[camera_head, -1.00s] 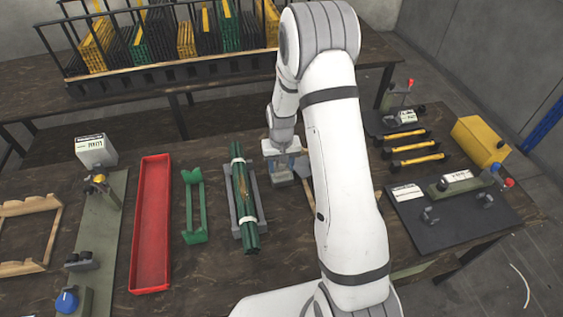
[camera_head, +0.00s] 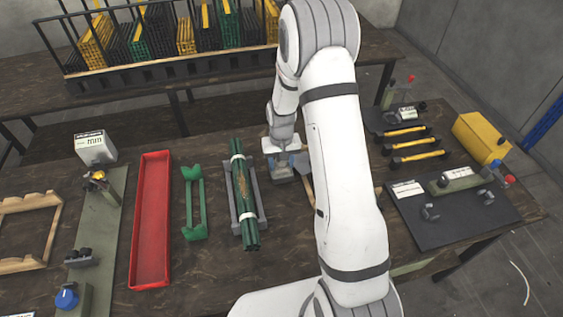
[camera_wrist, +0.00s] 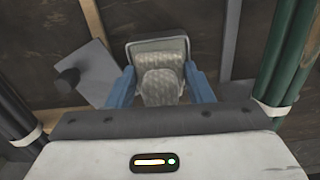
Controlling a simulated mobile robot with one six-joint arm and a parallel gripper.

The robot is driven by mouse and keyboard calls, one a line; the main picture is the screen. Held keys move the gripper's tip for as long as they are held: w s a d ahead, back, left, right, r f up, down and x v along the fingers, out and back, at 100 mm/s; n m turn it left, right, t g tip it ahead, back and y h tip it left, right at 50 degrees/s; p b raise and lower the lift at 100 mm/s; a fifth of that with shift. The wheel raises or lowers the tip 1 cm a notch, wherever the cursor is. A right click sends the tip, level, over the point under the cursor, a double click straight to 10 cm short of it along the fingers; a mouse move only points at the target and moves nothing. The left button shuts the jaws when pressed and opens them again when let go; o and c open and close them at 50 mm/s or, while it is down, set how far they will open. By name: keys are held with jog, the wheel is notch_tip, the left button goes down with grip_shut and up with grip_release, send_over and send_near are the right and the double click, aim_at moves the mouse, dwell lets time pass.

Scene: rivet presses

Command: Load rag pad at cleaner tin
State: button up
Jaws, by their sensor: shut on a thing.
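My gripper (camera_head: 278,162) is low over the bench, right of the green tube bundle. In the wrist view its blue fingers (camera_wrist: 161,88) are shut on a rounded grey, textured rag pad (camera_wrist: 160,86). Right under and ahead of the pad is a shallow rectangular grey tin (camera_wrist: 158,47) with a raised rim and a mesh-like surface, likely the cleaner tin. The tin also shows below the fingers in the head view (camera_head: 283,179). The pad overlaps the tin's near part in the wrist view. I cannot tell whether they touch.
A green tube bundle (camera_head: 242,190) lies in a grey cradle left of my gripper. A grey plate (camera_wrist: 97,72) with a dark knob lies left of the tin. Farther left are a green stand (camera_head: 194,205) and a red tray (camera_head: 151,220). Yellow-handled tools (camera_head: 412,148) lie right of my arm.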

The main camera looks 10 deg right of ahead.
jog(key=shift+f+b, duration=0.5)
dwell(1.6)
jog(key=shift+r, duration=0.15)
jog(key=shift+r+p, duration=1.85)
jog(key=shift+r, duration=1.6)
